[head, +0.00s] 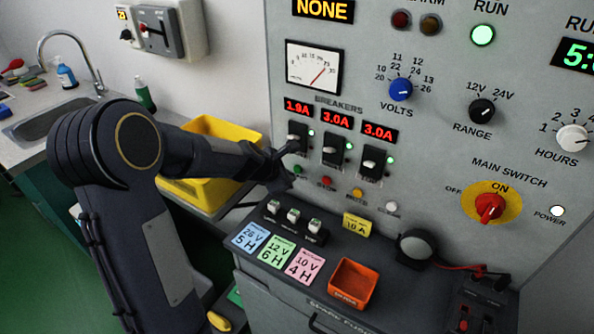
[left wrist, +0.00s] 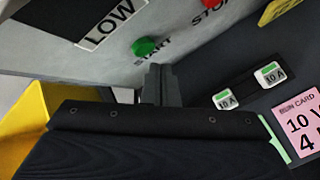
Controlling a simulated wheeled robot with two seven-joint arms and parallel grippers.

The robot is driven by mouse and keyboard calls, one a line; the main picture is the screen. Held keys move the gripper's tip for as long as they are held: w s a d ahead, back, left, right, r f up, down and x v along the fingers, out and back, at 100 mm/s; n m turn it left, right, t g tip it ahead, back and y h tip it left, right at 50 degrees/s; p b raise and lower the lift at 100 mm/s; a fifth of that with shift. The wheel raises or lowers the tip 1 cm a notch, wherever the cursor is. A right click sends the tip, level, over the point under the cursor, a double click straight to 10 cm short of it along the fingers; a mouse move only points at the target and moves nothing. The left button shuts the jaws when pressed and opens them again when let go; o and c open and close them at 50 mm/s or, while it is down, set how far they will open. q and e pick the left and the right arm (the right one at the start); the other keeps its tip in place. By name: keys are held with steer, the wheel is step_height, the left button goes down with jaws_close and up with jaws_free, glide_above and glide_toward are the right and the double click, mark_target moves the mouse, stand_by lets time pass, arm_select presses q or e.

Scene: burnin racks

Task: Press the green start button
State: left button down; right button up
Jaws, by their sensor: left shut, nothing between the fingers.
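The green start button (head: 298,169) is on the lower left of the grey panel, under the breakers. It is partly behind my left gripper in the head view. In the left wrist view the green button (left wrist: 146,47) shows whole, with the START label beside it. My left gripper (head: 284,166) is shut and empty. Its fingertips (left wrist: 158,72) appear just below the button and over part of the label in the wrist view; I see no clear contact. The green RUN lamp (head: 483,35) is lit. My right gripper is not in view.
The red stop button (head: 326,183) sits just right of the start button. Breakers (head: 332,148) are above. A ledge carries fuses, coloured cards and an orange tray (head: 353,284). A yellow bin (head: 222,130) stands behind my left arm. The red main switch (head: 489,208) points to ON.

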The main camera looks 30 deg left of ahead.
arm_select(q)
steer(key=s+b, duration=0.1)
steer(key=s, duration=0.3)
steer(key=shift+s+a, duration=0.15)
steer(key=shift+s, duration=0.25)
stand_by(0.5)
steer(key=s+d+r+m+g+h, duration=0.1)
steer(key=s+d+r+m+h, duration=0.1)
steer(key=s+d+r+m, duration=0.4)
steer(key=s+d+r+m+h, duration=0.1)
steer(key=s+d+r+m, duration=0.15)
steer(key=s+m, duration=0.6)
steer(key=s+d+f+m+g, duration=0.1)
steer(key=s+m, duration=0.4)
steer(key=s, duration=0.1)
steer(key=s+d+f+m+g, duration=0.1)
steer(key=s+d+f+m, duration=0.1)
steer(key=s+m, duration=0.3)
steer(key=shift+s+f+y, duration=0.3)
steer(key=shift+s+y, duration=0.1)
steer(key=shift+s, duration=0.25)
steer(key=shift+d, duration=0.1)
